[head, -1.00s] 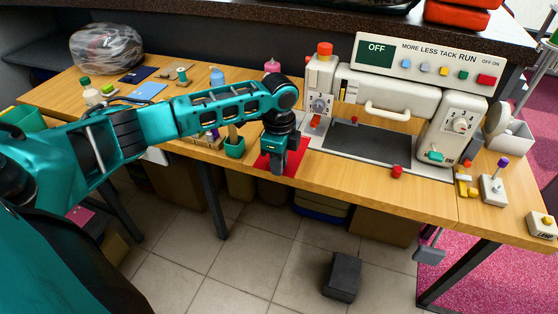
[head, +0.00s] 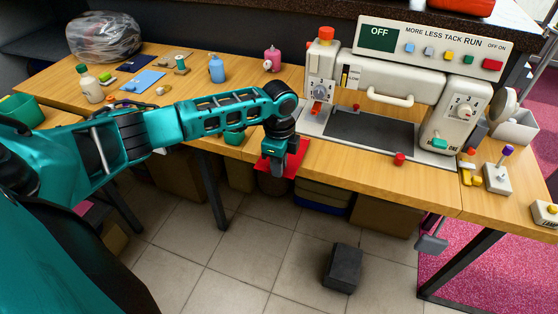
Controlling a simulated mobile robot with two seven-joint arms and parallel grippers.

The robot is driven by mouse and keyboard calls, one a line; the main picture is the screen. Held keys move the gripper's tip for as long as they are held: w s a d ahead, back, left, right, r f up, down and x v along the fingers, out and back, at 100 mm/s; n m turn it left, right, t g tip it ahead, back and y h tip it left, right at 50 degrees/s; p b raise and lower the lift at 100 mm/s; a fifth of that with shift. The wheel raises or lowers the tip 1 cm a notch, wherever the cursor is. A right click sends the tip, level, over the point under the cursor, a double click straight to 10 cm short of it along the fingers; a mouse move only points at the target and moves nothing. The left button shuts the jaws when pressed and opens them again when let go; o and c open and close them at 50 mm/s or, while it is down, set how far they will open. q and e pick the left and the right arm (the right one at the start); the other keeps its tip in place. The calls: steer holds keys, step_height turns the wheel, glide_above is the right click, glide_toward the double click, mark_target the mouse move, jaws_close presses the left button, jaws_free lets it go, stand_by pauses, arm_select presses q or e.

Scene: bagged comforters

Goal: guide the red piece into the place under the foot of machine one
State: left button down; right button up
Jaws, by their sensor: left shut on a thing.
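The red piece (head: 296,156) is a flat red sheet at the front edge of the wooden table, left of the machine. My left gripper (head: 274,170) points down over its left part and is shut on it; the fingertips partly hide it. Machine one (head: 398,67) is a cream sewing machine with an OFF display and a dark bed plate (head: 370,130). A small orange-red part (head: 316,108), perhaps at its foot, sits under the left head, behind and right of the red piece. The place under the foot is hard to make out. My right gripper is not in view.
A green cup (head: 234,138) stands left of my gripper, partly behind my arm. A red knob (head: 400,159) sits at the machine's front edge. A lever box (head: 497,178) stands to the right. Bottles and a bagged bundle (head: 105,38) are at the back left.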

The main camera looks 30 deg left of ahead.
arm_select(q)
steer(key=shift+w+a+f+b, duration=0.1)
steer(key=shift+w+a+b, duration=0.15)
steer(key=shift+w+b, duration=0.65)
steer(key=shift+w+a+f+b, duration=0.15)
steer(key=shift+w+b, duration=0.4)
steer(key=shift+w, duration=0.6)
steer(key=shift+w+a+r, duration=0.1)
steer(key=shift+w+a, duration=0.05)
steer(key=shift+w, duration=0.25)
steer(key=shift+w+b, duration=0.15)
steer(key=shift+b, duration=0.25)
steer(key=shift+w+a+b, duration=0.15)
steer(key=shift+w+b, duration=0.45)
steer(key=shift+w+a+b, duration=0.15)
steer(key=shift+w+b, duration=0.45)
steer(key=shift+w+a+b, duration=0.25)
steer(key=shift+w+b, duration=0.6)
steer(key=shift+b, duration=0.2)
steer(key=shift+w, duration=0.25)
